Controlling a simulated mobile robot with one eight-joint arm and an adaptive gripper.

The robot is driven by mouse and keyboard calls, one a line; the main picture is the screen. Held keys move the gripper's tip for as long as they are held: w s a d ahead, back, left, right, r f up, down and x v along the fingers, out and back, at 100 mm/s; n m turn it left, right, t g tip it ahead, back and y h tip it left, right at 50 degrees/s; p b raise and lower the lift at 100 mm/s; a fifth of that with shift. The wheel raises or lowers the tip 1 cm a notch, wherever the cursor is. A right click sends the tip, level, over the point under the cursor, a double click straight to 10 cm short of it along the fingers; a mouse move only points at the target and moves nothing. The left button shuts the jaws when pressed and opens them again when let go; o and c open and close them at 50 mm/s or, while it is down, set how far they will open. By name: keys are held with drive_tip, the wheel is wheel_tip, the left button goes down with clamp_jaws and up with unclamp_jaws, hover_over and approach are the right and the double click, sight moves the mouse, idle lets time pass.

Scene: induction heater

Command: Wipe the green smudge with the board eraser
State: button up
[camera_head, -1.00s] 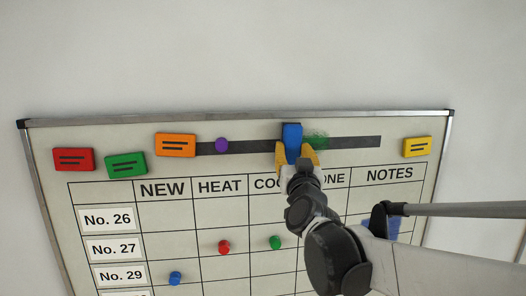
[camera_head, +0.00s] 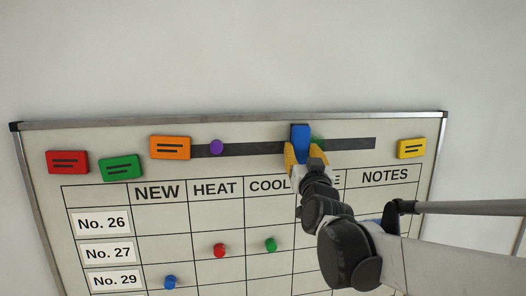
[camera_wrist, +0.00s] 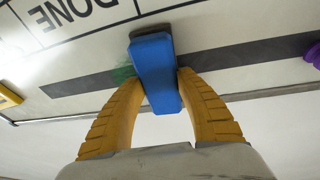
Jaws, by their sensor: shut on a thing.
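The blue board eraser (camera_head: 301,140) is held between the yellow fingers of my gripper (camera_head: 302,158) near the top of the whiteboard. In the wrist view the eraser (camera_wrist: 155,70) sits between both fingertips of my gripper (camera_wrist: 158,90), over the dark strip. The green smudge (camera_head: 319,141) shows just right of the eraser in the head view, partly covered by it. In the wrist view the smudge (camera_wrist: 123,73) shows on the eraser's left side. I cannot tell for sure whether the eraser touches the board.
The whiteboard (camera_head: 240,205) carries a dark strip (camera_head: 255,148) and a printed table. Red (camera_head: 67,162), green (camera_head: 121,169), orange (camera_head: 170,147) and yellow (camera_head: 411,148) cards lie along its top. A purple magnet (camera_head: 217,148) is on the strip; several round magnets are lower.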

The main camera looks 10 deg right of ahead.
sight(285, 142)
drive_tip(key=shift+d+b, duration=0.3)
drive_tip(key=shift+d, duration=3.55)
drive_tip(key=shift+w, duration=0.1)
drive_tip(key=shift+c, duration=0.4)
drive_tip(key=a, duration=1.1)
drive_tip(key=shift+a, duration=0.3)
drive_tip(key=shift+r, duration=0.2)
drive_tip(key=shift+c, duration=0.2)
drive_tip(key=shift+d+b, duration=0.35)
drive_tip(key=shift+d, duration=5.45)
drive_tip(key=shift+a, duration=5.8)
drive_tip(key=s+p, duration=0.1)
drive_tip(key=s, duration=0.5)
